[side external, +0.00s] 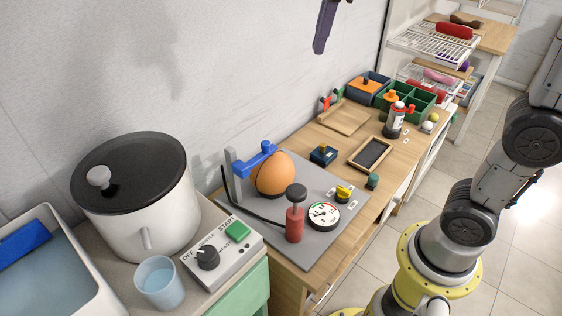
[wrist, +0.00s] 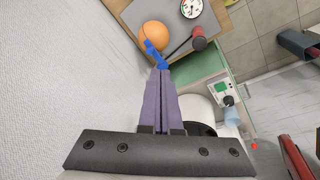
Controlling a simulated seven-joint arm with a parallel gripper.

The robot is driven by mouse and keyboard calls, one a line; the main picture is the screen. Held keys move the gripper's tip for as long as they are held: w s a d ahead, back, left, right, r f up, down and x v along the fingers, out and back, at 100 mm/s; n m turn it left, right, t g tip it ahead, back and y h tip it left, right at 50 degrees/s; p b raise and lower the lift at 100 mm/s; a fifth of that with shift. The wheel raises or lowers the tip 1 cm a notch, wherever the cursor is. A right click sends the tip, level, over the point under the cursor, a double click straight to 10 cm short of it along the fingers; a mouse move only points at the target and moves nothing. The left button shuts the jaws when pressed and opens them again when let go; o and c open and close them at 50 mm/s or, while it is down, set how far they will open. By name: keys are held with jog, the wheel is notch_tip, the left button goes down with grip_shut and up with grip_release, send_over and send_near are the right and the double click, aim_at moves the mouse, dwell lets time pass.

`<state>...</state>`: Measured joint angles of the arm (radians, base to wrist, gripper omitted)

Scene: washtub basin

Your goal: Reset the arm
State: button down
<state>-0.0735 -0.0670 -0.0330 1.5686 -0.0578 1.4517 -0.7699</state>
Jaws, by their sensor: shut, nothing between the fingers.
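My gripper (side external: 319,48) shows at the top of the side view as purple fingers pointing down, high in the air and near the wall. The rest of it is cut off by the frame edge. In the wrist view its two long purple fingers (wrist: 161,74) lie together, shut with nothing between them. Beyond the fingertips, the wrist view shows an orange ball (wrist: 153,35) and a blue clamp (wrist: 158,59) far below. My arm's base and lower links stand at the right of the side view.
A grey board (side external: 333,233) holds the orange ball (side external: 273,175), a red pump (side external: 295,222) and a gauge (side external: 324,216). A white pot (side external: 150,220), blue cup (side external: 160,283), switch box (side external: 222,251) and water basin (side external: 95,287) stand left. Wooden table (side external: 330,138) runs behind; wall (side external: 230,70) is close.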

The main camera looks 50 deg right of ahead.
jog(key=s+d+f+m+t, duration=0.1)
jog(key=s+f+m+t, duration=0.2)
jog(key=s+f+m, duration=0.6)
jog(key=s+f, duration=0.5)
jog(key=s, duration=0.2)
jog(key=shift+s+f+m, duration=0.15)
jog(key=shift+s+m, duration=0.15)
jog(key=shift+s, duration=0.1)
jog(key=shift+d, duration=0.1)
dwell(0.6)
